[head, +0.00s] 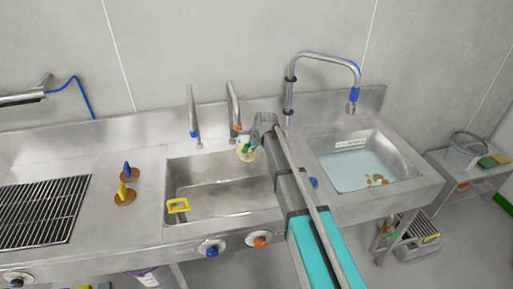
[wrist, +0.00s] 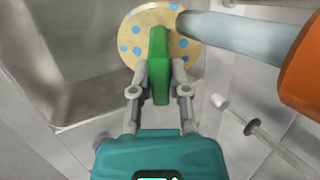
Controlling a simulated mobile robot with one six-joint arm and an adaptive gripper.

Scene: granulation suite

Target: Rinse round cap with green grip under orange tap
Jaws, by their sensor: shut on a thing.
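My gripper (wrist: 158,88) is shut on the green grip of the round cap (wrist: 130,48). The cap's disc is pale yellow with several blue spots. In the head view the cap (head: 246,153) is held over the back right of the left basin, just below the orange tap (head: 238,128). In the wrist view the orange tap's collar (wrist: 303,65) is at the right, and a pale grey-blue cylinder reaches from it to the disc's upper right edge. I cannot tell whether they touch, or whether water runs. The disc's underside is hidden.
The left basin (head: 215,205) holds a yellow frame-like item (head: 178,206) at its left wall. A blue-collared tap (head: 194,120) stands left of the orange one. Blue (head: 211,250) and orange (head: 260,241) knobs sit on the front. The right basin (head: 350,168) holds bluish liquid.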

